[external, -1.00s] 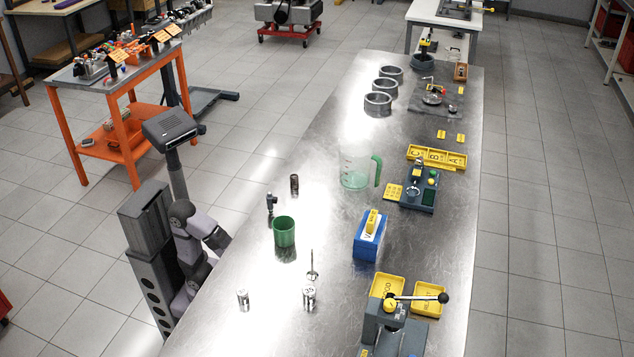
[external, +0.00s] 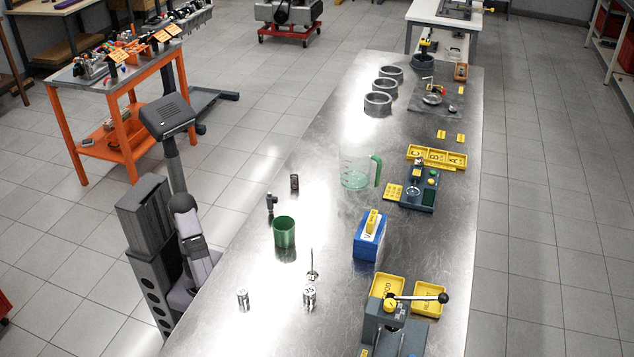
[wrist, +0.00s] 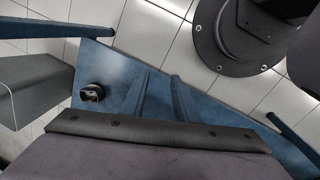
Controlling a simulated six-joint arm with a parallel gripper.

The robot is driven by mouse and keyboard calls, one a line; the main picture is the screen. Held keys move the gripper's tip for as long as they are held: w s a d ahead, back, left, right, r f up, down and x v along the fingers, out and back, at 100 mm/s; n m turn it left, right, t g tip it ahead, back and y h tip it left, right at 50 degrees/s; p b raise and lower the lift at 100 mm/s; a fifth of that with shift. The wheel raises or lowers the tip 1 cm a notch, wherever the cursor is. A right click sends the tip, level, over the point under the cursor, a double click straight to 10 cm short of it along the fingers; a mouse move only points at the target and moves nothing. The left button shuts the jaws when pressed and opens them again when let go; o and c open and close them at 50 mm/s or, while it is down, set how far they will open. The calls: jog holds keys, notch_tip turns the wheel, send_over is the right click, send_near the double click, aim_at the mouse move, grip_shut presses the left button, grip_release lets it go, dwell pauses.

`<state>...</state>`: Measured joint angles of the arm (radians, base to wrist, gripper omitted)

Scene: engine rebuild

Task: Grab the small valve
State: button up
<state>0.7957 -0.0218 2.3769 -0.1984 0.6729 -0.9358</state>
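A thin metal valve (external: 312,272) stands stem-up on the steel bench, its wide round head at the bottom. It is the only valve-shaped part I can make out. My arm is folded beside the left edge of the bench, well apart from the valve. My gripper's fingertips are hidden in the external view. The wrist view looks down at the floor and a blue base, with a dark bar of my own across it. Two dark prongs stick out there, but I cannot tell whether they are fingers. The valve is not in the wrist view.
Two small metal cylinders (external: 309,297) (external: 243,299) stand near the valve. A green cup (external: 284,232), a blue block with a yellow label (external: 368,240) and a clear jug (external: 355,170) stand farther back. A lever press (external: 385,325) and yellow trays (external: 430,303) are at front right.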

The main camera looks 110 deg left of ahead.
jog(key=s+d+r+n+g+h+p, duration=0.1)
jog(key=s+d+r+n+g+p, duration=0.3)
jog(key=s+d, duration=0.85)
jog(key=s+d+r+g+h, duration=0.1)
jog(key=s+d+r+h, duration=0.3)
jog(key=d+r, duration=0.95)
jog(key=w+d+r+g+h+p, duration=0.1)
jog(key=w+d+r+h, duration=0.15)
jog(key=r, duration=0.85)
jog(key=w+d+r+g+h, duration=0.15)
jog(key=r+h, duration=0.25)
jog(key=r, duration=0.6)
jog(key=w+a+r+n+t+h+p, duration=0.1)
jog(key=w+a+r+t+h, duration=0.3)
jog(key=w+r, duration=1)
jog(key=m+t+y+p, duration=0.7)
jog(key=m+y+p, duration=0.7)
jog(key=p, duration=2.8)
send_over(312, 262)
jog(key=s+d, duration=0.2)
jog(key=s, duration=0.3)
jog(key=n, duration=0.1)
jog(key=w+a+f+y+p, duration=0.1)
jog(key=w+a+f+y, duration=0.1)
jog(key=a+f, duration=0.1)
jog(key=shift+w+f+t, duration=0.35)
jog(key=shift+w+f, duration=0.05)
jog(key=shift+f, duration=0.5)
